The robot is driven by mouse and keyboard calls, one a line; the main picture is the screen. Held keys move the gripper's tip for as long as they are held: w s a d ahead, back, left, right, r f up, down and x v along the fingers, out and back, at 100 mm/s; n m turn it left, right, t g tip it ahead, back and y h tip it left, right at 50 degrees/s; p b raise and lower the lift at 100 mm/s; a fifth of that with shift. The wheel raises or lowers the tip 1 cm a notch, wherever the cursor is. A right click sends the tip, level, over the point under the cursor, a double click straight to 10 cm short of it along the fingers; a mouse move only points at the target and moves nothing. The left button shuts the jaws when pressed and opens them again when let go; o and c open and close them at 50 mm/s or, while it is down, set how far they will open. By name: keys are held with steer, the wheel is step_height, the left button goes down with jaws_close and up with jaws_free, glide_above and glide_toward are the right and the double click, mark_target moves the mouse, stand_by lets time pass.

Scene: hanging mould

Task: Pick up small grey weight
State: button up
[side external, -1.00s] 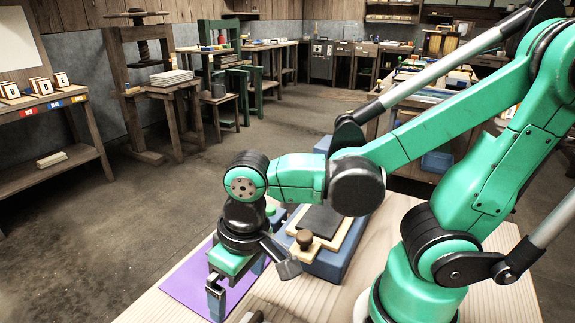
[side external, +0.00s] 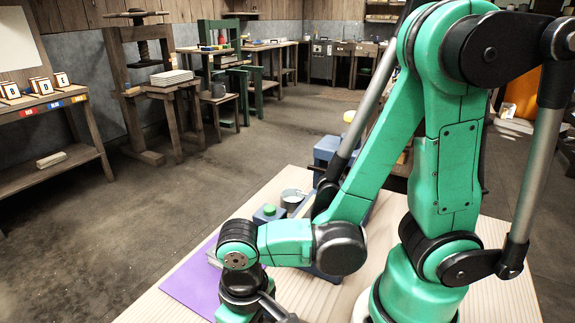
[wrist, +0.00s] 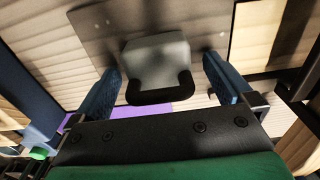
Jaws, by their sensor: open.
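A small grey weight (wrist: 158,60) with a dark rounded near edge shows in the upper middle of the wrist view. My gripper (wrist: 160,70) is open, with one blue finger to the left of the weight and the other to its right. Gaps show between the weight and both fingers, and I cannot tell how far the fingers reach down beside it. In the side external view, the gripper's fingers are below the bottom edge and the weight is not visible.
A purple mat (side external: 188,284) lies on the pale wooden table (side external: 146,309). A blue block with a green knob (side external: 269,209) and a small grey pot (side external: 292,197) stand beyond my wrist. A grey-brown flat surface (wrist: 97,25) surrounds the weight in the wrist view.

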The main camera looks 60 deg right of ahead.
steer(key=shift+f, duration=0.1)
jaws_close()
stand_by(0.3)
steer(key=shift+r, duration=0.25)
